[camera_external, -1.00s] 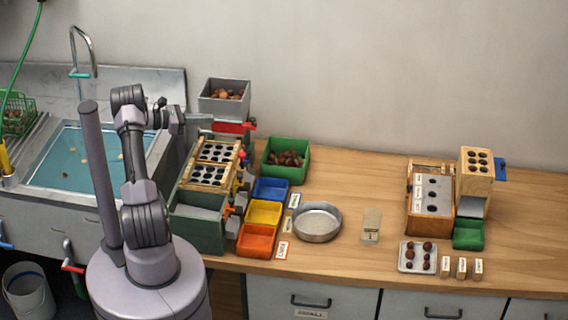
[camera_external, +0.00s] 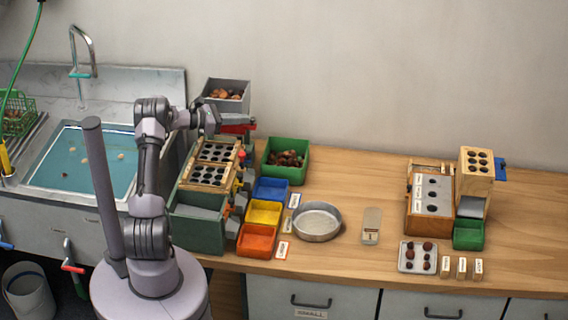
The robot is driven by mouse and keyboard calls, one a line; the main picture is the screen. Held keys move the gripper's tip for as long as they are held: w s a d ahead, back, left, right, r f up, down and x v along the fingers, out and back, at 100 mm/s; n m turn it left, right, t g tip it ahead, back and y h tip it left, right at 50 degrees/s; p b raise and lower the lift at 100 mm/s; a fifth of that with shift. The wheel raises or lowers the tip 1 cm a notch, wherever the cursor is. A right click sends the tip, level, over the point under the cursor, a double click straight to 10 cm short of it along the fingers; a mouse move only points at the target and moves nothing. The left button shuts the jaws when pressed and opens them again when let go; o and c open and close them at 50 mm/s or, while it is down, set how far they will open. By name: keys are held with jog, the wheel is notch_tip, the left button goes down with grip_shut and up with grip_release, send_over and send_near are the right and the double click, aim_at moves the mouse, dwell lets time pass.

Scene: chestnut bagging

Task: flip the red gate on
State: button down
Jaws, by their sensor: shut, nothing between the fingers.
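The red gate (camera_external: 234,129) is a flat red piece under the grey hopper (camera_external: 236,104), which holds chestnuts, at the top of the sorting stand. My gripper (camera_external: 248,122) is shut and empty, pointing right in front of the hopper. Its fingers overlap the upper part of the gate in the picture, and I cannot tell whether they touch it. Part of the gate and the hopper's lower front is hidden behind the gripper.
Below is the stand with perforated trays (camera_external: 212,164). A green bin of chestnuts (camera_external: 285,160), blue, yellow and orange trays (camera_external: 257,240) and a round metal pan (camera_external: 317,222) stand to the right. The sink (camera_external: 80,165) is left. The middle of the counter is mostly clear.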

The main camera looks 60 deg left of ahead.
jog(key=w+d+p, duration=0.1)
jog(key=w+d, duration=0.3)
jog(key=shift+d, duration=0.1)
jog(key=p+v, duration=0.4)
jog(key=v, duration=1)
jog(key=shift+p, duration=0.4)
jog(key=shift+s, duration=0.1)
